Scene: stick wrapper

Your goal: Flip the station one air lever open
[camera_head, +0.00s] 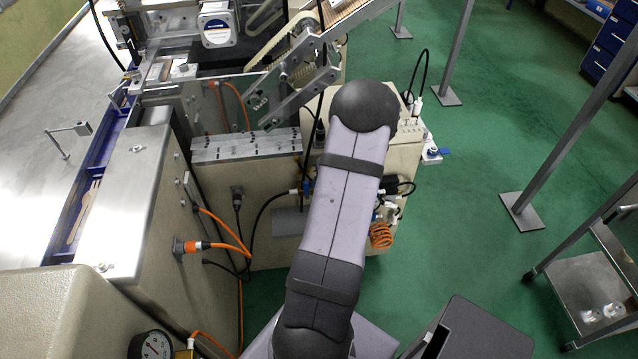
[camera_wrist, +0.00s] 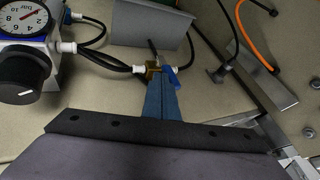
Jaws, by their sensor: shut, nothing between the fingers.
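In the wrist view, my gripper (camera_wrist: 160,82) has its narrow blue fingers together, with nothing seen between them. The tips are right at a small brass fitting (camera_wrist: 151,68) on the beige machine wall. A small bright blue piece (camera_wrist: 171,73), which looks like the air lever, sits just right of the tips. I cannot tell whether the fingers touch it, and they hide part of the fitting. Black hoses with white connectors join the fitting at the left.
In the wrist view, a pressure gauge (camera_wrist: 24,18) and a black knob (camera_wrist: 24,78) stand at the left. A grey curved cover (camera_wrist: 150,25) is above the fitting. In the head view, an orange coiled hose (camera_head: 380,235) hangs beside my arm, and green floor (camera_head: 470,190) is clear to the right.

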